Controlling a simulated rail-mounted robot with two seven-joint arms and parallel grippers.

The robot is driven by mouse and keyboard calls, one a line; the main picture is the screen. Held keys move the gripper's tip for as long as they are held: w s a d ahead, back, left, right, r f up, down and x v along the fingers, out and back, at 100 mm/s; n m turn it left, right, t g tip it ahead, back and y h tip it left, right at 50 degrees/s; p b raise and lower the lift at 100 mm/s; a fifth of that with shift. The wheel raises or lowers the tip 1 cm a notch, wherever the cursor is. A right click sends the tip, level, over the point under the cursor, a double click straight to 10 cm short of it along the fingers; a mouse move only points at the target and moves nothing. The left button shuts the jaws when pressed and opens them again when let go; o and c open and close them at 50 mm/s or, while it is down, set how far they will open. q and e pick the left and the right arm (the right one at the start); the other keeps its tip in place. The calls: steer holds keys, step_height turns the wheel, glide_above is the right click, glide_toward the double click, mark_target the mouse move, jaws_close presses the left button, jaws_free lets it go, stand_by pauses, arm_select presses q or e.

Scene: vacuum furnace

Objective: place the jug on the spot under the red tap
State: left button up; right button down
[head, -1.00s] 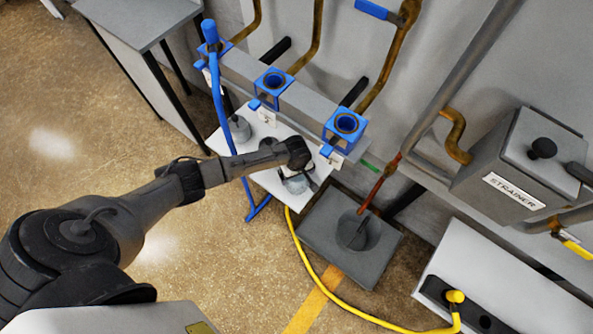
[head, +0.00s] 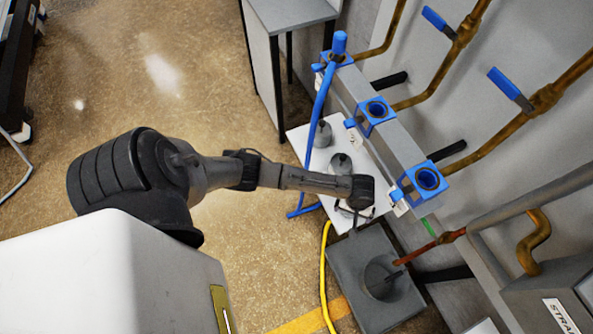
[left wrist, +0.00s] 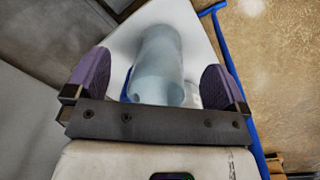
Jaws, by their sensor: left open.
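The jug (left wrist: 157,65) is a pale, see-through cylinder on a white surface in the left wrist view. My left gripper (left wrist: 160,84) is open, with one purple finger pad on each side of it and visible gaps. In the head view my left gripper (head: 354,208) is over the near end of the white shelf (head: 301,140), and my arm mostly hides the jug there. I cannot pick out a red tap for certain. My right gripper is not in view.
Two grey lidded containers (head: 322,133) (head: 340,165) stand on the shelf. A rail with blue square holders (head: 425,180) runs above it. Open floor is on the left.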

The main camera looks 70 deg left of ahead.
arm_select(q)
steer(key=s+d+r+m+t+h, duration=0.1)
steer(key=s+d+r+m, duration=0.3)
steer(key=s, duration=0.7)
steer(key=d+m, duration=0.2)
steer(key=d, duration=0.1)
steer(key=shift+r+m, duration=0.15)
steer(key=shift+m, duration=0.15)
steer(key=s+a+r+m, duration=0.1)
steer(key=s+r, duration=0.2)
steer(key=s+a+r+m+t, duration=0.1)
steer(key=s+a+r+m, duration=0.1)
steer(key=s+r, duration=0.1)
steer(key=s+a+r+m+t+y, duration=0.1)
steer(key=s+r, duration=0.2)
steer(key=s, duration=0.1)
steer(key=shift+s+a+m, duration=0.2)
steer(key=shift+a+m, duration=0.05)
steer(key=shift+m, duration=0.15)
steer(key=shift+c, duration=0.9)
steer(key=shift+s+a+r, duration=0.1)
steer(key=shift+a+r, duration=0.05)
steer(key=c, duration=1.2)
